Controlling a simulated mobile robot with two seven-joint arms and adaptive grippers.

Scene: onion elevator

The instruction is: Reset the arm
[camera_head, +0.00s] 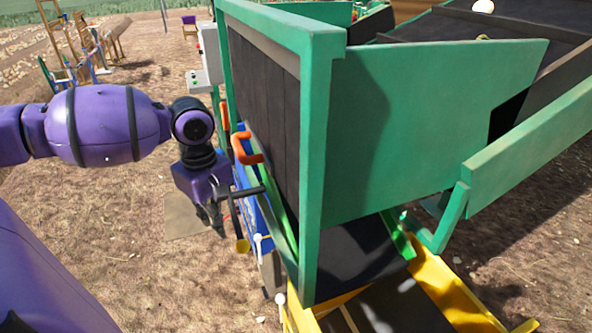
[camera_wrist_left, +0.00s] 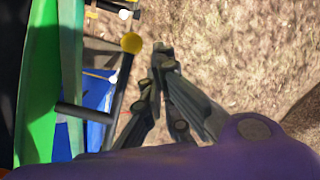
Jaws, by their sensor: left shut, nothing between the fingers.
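My left arm comes in from the left, with its gripper (camera_head: 217,222) pointing down beside the green onion elevator (camera_head: 430,110). The gripper's dark fingers are together and empty; they also show in the left wrist view (camera_wrist_left: 160,60). A black lever with a yellow knob (camera_head: 242,246) is just to the right of the fingers. In the left wrist view the yellow knob (camera_wrist_left: 131,43) is left of the fingertips, with a gap between them. My right gripper is not in view.
Orange handles (camera_head: 250,156) stick out of the machine close to my wrist. White-knobbed levers (camera_head: 258,239) sit lower on its side. A grey control box (camera_head: 208,52) stands behind. Bare soil (camera_head: 140,230) lies open to the left. Wooden chairs (camera_head: 85,45) are far back.

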